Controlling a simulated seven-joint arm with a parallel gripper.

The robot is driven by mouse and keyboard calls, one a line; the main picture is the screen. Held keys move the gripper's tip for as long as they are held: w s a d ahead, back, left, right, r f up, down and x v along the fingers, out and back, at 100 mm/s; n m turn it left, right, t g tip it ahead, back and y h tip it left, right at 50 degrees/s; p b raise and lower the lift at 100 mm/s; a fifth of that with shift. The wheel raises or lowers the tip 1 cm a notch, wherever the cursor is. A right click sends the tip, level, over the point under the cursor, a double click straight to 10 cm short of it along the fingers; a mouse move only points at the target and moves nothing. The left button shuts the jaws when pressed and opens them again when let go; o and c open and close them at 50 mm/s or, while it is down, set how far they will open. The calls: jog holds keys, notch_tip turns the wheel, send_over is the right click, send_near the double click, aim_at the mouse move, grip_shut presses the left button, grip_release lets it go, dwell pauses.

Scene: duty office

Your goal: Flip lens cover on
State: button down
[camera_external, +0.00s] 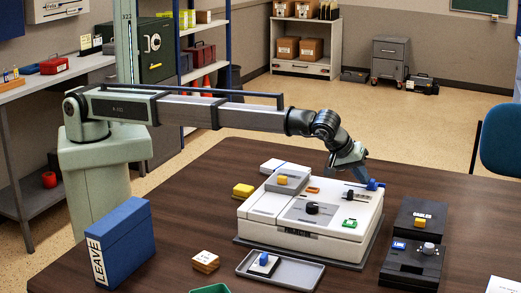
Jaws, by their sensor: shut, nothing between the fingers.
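A white panel device (270,222) stands on the dark wooden table. It carries a black round knob (312,208), a green piece (349,223), a small orange piece (313,190), a black slider-like part (357,195) and a raised grey block with a yellow knob (282,180). A blue part (376,184) sits at its far right corner. I cannot tell which part is the lens cover. My gripper (363,181) points down at that far right corner, shut and empty, close beside the blue part. Whether it touches the blue part is too small to tell.
Two black boxes (411,264) stand right of the device. A grey tray (298,278) with a blue-knobbed piece lies in front. A blue "LEAVE" binder box (124,240), a wooden block stack (205,262) and a yellow block (243,190) are at left.

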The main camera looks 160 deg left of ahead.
jog(key=shift+w+a, duration=0.1)
jog(key=s+d, duration=0.3)
jog(key=v, duration=1)
dwell(0.4)
